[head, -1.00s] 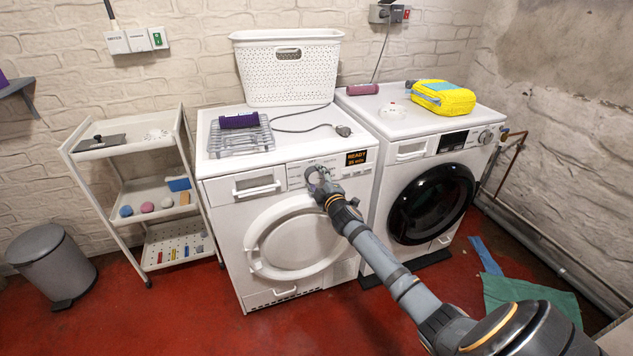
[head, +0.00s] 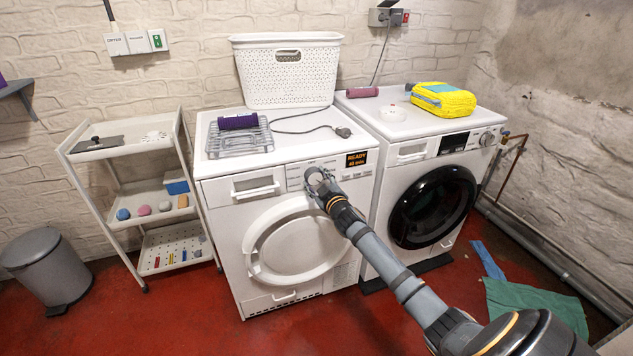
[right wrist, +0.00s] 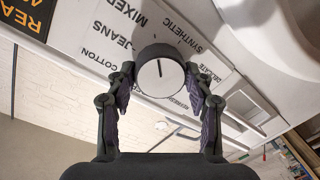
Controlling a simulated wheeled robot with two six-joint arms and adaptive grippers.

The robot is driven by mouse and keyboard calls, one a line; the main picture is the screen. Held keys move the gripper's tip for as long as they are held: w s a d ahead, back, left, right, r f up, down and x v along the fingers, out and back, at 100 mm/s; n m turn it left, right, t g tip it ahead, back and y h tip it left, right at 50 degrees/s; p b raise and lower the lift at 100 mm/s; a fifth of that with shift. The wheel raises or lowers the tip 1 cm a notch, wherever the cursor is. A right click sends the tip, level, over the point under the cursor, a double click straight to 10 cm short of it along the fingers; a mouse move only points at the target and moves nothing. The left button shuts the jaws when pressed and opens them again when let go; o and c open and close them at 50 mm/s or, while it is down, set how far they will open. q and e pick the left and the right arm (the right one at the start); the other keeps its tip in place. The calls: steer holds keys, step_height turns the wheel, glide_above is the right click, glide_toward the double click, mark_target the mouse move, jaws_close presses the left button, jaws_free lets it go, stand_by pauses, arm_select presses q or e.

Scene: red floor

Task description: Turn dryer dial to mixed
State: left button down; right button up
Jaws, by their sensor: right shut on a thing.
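The white dryer (head: 222,235) is the left of the two machines. Its round dial (right wrist: 160,80) shows in the right wrist view, with a dark pointer line that points up in the picture, roughly between the MIXED (right wrist: 124,12) and SYNTHETIC (right wrist: 183,26) labels. COTTON, JEANS, DELICATE and REFRESH labels also surround it. My right gripper (right wrist: 160,90) is shut on the dial, one finger on each side. In the head view my right gripper (head: 317,179) is at the dryer's panel and hides most of the dial. The dryer's display (head: 357,159) reads READY. My left gripper is not in view.
A washing machine (head: 405,152) stands right of the dryer. A white basket (head: 265,90), a wire rack (head: 225,143) and a cord lie on top of the dryer. A shelf trolley (head: 130,150) and a bin (head: 42,265) stand left. Green cloth (head: 530,305) lies on the floor.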

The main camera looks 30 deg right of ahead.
steer(key=shift+f, duration=0.1)
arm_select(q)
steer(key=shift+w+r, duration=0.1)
arm_select(e)
steer(key=o, duration=1.2)
steer(key=shift+s, duration=0.15)
steer(key=v, duration=1.1)
steer(key=shift+s, duration=0.4)
